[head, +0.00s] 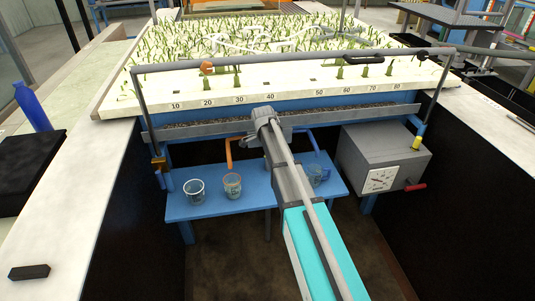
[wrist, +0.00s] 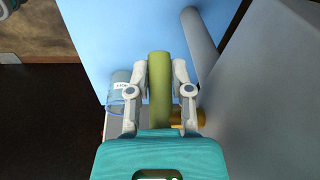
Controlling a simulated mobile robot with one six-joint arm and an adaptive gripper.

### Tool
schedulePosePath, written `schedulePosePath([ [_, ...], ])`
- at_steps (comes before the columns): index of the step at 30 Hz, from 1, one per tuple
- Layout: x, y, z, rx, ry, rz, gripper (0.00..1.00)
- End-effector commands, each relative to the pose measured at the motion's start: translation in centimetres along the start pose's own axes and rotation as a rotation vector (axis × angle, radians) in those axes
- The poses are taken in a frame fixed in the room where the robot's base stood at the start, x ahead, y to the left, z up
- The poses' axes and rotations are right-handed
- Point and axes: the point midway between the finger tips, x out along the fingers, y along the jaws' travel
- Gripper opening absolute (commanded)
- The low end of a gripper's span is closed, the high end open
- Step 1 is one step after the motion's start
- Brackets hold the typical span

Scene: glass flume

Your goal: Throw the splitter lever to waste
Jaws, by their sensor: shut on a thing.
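My gripper (wrist: 159,72) is shut on an upright olive-green cylinder in the wrist view, the splitter lever's grip (wrist: 159,95), with one finger on each side. In the head view my arm covers the gripper and the lever. An orange spout (head: 230,152) slopes down left of my arm, and a blue spout (head: 313,141) shows on its right. Below them the blue shelf (head: 218,207) carries a left beaker (head: 195,192), a middle beaker (head: 232,185) and a right beaker (head: 317,176). A labelled beaker (wrist: 121,88) shows left of the gripper in the wrist view.
A grey box with a dial (head: 380,180) and a red handle (head: 414,187) stands to the right of my arm. The flume bed (head: 280,80) with green plants lies above. Side counters flank the space, with a blue bottle (head: 32,107) on the left one.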

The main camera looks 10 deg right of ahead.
Motion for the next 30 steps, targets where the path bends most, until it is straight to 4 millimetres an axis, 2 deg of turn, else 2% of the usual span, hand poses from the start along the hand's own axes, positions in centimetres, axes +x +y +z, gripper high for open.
schedulePosePath([
  [18, 0.8, 0.3, -1.0, -0.046, 0.399, 0.067, 0.00],
  [30, 0.5, 0.3, -1.3, -0.052, 0.463, 0.078, 0.00],
])
